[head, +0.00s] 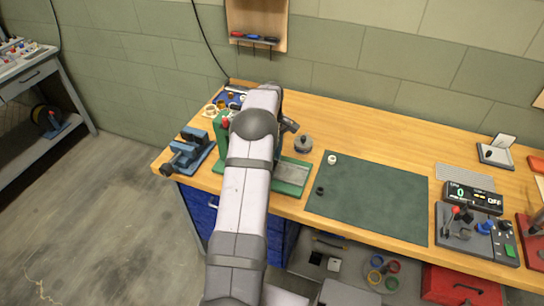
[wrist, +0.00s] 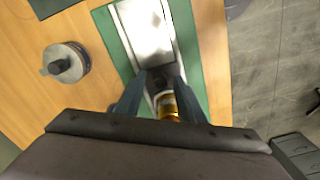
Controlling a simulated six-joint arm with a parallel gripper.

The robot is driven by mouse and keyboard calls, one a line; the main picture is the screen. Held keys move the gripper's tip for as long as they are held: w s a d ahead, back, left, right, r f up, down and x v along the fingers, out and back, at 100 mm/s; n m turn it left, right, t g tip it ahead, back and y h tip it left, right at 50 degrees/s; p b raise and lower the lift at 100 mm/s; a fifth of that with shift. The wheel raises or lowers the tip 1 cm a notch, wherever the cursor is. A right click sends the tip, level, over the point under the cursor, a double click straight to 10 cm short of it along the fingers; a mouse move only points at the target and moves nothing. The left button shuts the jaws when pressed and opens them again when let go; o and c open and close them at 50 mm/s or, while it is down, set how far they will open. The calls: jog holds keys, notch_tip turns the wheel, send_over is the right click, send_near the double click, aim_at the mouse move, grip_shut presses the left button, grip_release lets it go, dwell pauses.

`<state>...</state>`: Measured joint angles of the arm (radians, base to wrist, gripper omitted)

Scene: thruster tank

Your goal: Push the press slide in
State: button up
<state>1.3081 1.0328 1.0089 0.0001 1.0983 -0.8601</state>
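The press shows in the wrist view as a green base (wrist: 186,30) with a bright metal slide plate (wrist: 147,30) along it. In the head view my arm covers most of the press; part of its green base (head: 293,183) shows to the right of the arm. My gripper (wrist: 164,72) is over the press, its two fingers apart at the near end of the metal plate. A dark block shows between the fingertips; I cannot tell whether they touch it. A gold cylinder (wrist: 167,104) shows between the fingers, nearer the camera.
A round grey metal part with a knob (wrist: 66,63) stands left of the press in the wrist view; it also shows in the head view (head: 303,144). A blue vise (head: 187,150) stands left of the press. A green mat (head: 375,200) lies right of it. The bench edge is close.

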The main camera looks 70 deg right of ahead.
jog(key=shift+s, duration=0.15)
jog(key=s, duration=0.8)
jog(key=shift+p, duration=0.3)
jog(key=a+r+n+g, duration=0.3)
jog(key=a+r, duration=0.2)
jog(key=r, duration=0.4)
jog(key=a+r+n+g, duration=0.2)
jog(key=a+r+n, duration=0.15)
jog(key=r, duration=0.55)
jog(key=w+a+f+t+b, duration=0.1)
jog(key=w+a+f, duration=0.3)
jog(key=w+a, duration=0.4)
jog(key=w+a+f+t+h+b, duration=0.1)
jog(key=w+a+f+b, duration=0.2)
jog(key=w+a, duration=0.6)
jog(key=shift+w+a+f+h, duration=0.2)
jog(key=shift+a+f+h, duration=0.15)
jog(key=shift+a, duration=0.55)
jog(key=shift+c, duration=0.4)
